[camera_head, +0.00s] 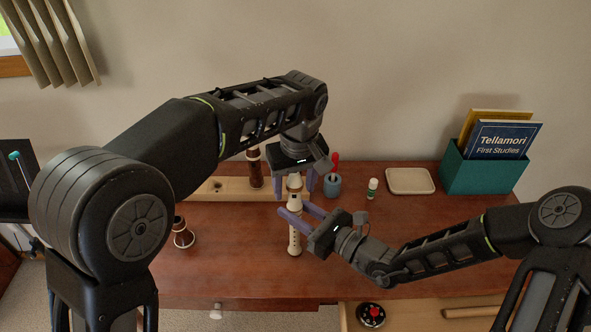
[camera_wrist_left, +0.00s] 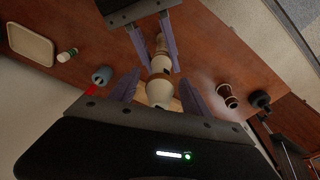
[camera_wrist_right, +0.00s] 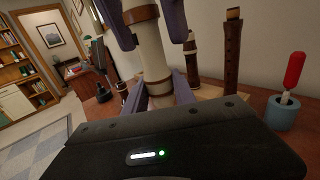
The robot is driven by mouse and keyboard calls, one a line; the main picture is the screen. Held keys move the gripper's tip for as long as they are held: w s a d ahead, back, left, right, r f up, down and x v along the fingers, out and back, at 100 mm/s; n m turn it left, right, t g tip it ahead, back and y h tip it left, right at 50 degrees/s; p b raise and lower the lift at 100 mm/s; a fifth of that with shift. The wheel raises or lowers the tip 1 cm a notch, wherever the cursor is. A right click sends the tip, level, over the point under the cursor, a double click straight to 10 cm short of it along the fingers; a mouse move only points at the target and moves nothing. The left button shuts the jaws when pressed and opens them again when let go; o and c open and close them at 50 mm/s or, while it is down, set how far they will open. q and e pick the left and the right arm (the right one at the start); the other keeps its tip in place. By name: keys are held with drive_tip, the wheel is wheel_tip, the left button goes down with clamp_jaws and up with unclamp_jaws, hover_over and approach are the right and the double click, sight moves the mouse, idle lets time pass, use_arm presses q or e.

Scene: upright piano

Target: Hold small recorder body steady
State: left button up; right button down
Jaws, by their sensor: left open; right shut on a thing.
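The small recorder body (camera_head: 295,240) is a cream tube standing upright above the brown desk. My right gripper (camera_head: 296,210) is shut on it from the right side. The body's cream shaft also fills the middle of the right wrist view (camera_wrist_right: 153,55), between the purple fingers. My left gripper (camera_head: 295,188) comes from above, open, with its fingers on either side of the recorder's cream upper end (camera_head: 294,182). In the left wrist view this end (camera_wrist_left: 159,90) lies between the open fingers. I cannot tell whether the fingers touch it, or whether the lower end touches the desk.
A wooden stand (camera_head: 225,188) with a dark brown recorder part (camera_head: 254,168) is behind. A brown piece (camera_head: 182,233) stands left. A blue-grey cup (camera_head: 332,187), small bottle (camera_head: 373,188), beige tray (camera_head: 410,181) and green book box (camera_head: 485,176) stand right. A drawer (camera_head: 430,317) is open in front.

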use_arm(q)
drive_tip(key=shift+w+f, duration=0.15)
drive_tip(key=shift+f, duration=0.85)
drive_tip(key=shift+c, duration=0.6)
clamp_jaws()
